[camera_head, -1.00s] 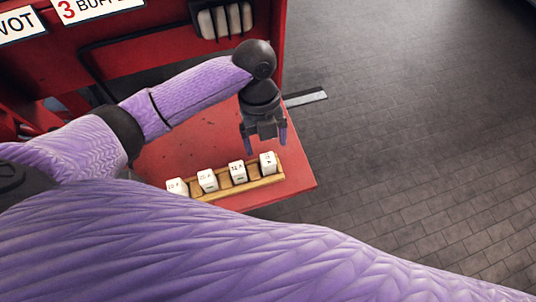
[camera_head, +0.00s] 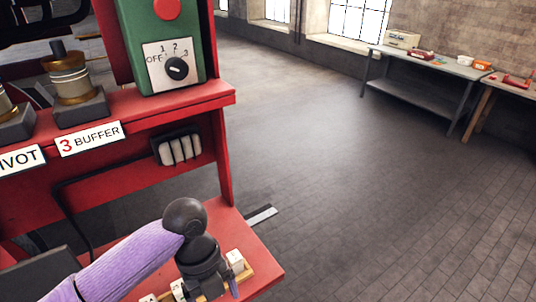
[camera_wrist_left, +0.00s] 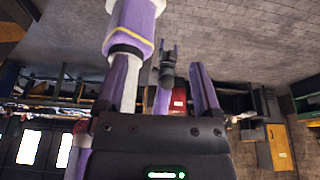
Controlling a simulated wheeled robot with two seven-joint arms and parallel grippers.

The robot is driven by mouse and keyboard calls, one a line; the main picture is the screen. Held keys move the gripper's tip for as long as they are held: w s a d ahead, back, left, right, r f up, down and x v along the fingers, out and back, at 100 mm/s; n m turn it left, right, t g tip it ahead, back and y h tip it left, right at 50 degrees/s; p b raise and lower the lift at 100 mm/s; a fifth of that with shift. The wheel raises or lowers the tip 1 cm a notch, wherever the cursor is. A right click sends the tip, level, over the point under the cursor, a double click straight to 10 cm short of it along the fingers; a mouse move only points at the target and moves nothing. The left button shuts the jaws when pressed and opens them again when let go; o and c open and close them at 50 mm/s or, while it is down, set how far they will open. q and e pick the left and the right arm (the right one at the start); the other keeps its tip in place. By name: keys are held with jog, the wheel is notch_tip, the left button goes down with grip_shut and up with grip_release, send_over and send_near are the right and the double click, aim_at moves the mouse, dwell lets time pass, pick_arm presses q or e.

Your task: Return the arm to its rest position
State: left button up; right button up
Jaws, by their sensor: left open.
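In the left wrist view my left gripper (camera_wrist_left: 160,85) has its two purple fingers wide apart with nothing between them. That view is upside down and looks across the room. A second dark gripper (camera_head: 208,291) points down over the red shelf in the head view, beside white cubes (camera_head: 236,260) in a wooden rack (camera_head: 245,272). It also shows small in the left wrist view (camera_wrist_left: 168,50), so I take it for my right one. Its fingertips are partly cut off by the lower edge of the head view, and I cannot tell its opening.
The red bench (camera_head: 190,100) carries a green box (camera_head: 165,40) with a dial and a "3 BUFFER" label (camera_head: 90,139). The red shelf (camera_head: 262,270) ends at the right, with open brick floor beyond. Workbenches (camera_head: 430,75) stand by the far wall.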

pick_arm(q)
jog(key=s+d+f+n+t+h, duration=0.25)
jog(key=s+d+f+n, duration=0.2)
jog(key=n, duration=0.75)
jog(key=s+a+n+t+y, duration=0.4)
jog(key=s+a+n, duration=0.45)
jog(key=n, duration=0.65)
notch_tip(320, 180, down, 32)
jog(key=a+r+g+b, duration=0.1)
jog(key=a+g+b, duration=0.1)
jog(key=b, duration=1.2)
jog(key=s+a+f+b, duration=0.1)
jog(key=s+f+b, duration=0.4)
jog(key=f, duration=0.6)
jog(key=s+a+f+g+b, duration=0.1)
jog(key=s+f+b, duration=0.4)
jog(key=s+f, duration=0.4)
jog(key=shift+s+a+f+y, duration=0.35)
jog(key=shift+a+f, duration=0.05)
jog(key=shift+f, duration=0.5)
pick_arm(e)
notch_tip(320, 180, down, 24)
jog(key=s+d, duration=0.1)
jog(key=shift+s+f, duration=0.15)
jog(key=shift+s, duration=0.15)
